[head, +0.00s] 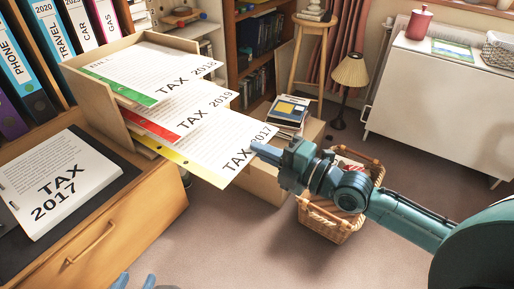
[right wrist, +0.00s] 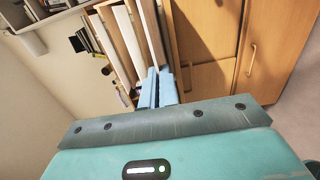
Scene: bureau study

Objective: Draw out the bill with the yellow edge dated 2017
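The bill with the yellow edge (head: 215,150), marked TAX 2017, is the lowest of three bills in a wooden sorter (head: 98,103) and sticks out well beyond the others. Above it lie a red-edged TAX 2019 bill (head: 190,108) and a green-edged TAX 2018 bill (head: 160,72). My right gripper (head: 256,150) is at the outer corner of the yellow-edged bill, its fingers closed together on it. Its blue fingers also show in the right wrist view (right wrist: 157,88).
A TAX 2017 sheet (head: 62,180) lies on a dark mat (head: 128,172) on the bureau. Several binders (head: 22,70) stand behind the sorter. A wicker basket (head: 330,222) and a cardboard box (head: 262,182) are on the floor. The floor in front is clear.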

